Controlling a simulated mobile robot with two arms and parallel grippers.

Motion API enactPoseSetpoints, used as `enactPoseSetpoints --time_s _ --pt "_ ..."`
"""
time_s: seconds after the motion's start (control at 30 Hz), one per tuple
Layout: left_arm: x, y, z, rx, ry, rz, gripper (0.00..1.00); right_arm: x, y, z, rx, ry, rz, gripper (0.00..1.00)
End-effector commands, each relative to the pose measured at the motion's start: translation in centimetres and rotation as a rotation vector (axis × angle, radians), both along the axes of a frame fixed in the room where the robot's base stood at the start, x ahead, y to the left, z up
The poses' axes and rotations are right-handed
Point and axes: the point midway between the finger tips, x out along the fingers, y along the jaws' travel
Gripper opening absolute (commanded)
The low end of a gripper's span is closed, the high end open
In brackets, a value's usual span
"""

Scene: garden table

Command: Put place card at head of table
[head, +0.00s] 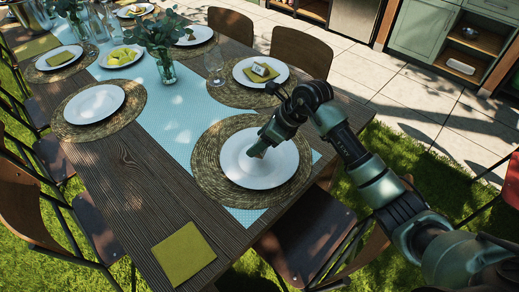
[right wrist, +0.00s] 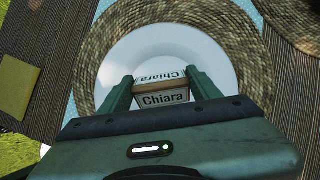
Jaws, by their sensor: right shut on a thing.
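The place card (right wrist: 166,98), pale with the name Chiara on it, is between the two fingers of my right gripper (right wrist: 160,84). In the head view my right gripper (head: 262,148) is over the white plate (head: 268,176) on a round woven mat at the near end of the table (head: 128,165). The card shows there only as a small pale edge below the fingers. I cannot tell whether it touches the plate. The plate also shows behind the card in the right wrist view (right wrist: 165,48). My left gripper is not in view.
A folded green napkin (head: 183,253) lies at the table's near corner, with bare wood around it. Another plate (head: 261,72) holds a napkin and a small pale item. A wine glass (head: 214,62) and a glass vase (head: 165,67) stand farther back. Chairs line both sides.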

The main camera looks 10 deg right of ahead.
Motion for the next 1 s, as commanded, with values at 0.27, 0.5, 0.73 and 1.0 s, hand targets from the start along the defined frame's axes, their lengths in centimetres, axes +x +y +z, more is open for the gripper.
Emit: enactPoseSetpoints --time_s 0.27,0.5,0.73,1.0 --pt "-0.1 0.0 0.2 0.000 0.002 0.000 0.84 -0.1 0.0 -2.9 0.002 0.005 -0.003 0.24" --pt "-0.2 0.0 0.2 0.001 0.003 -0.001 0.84 0.0 0.0 -4.6 0.000 0.000 0.000 0.24" --pt "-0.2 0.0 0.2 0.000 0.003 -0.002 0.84 0.0 0.0 -4.7 0.000 0.000 0.000 0.74" --pt "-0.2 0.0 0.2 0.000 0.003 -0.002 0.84 0.0 0.0 -4.7 0.000 0.000 0.000 0.85"
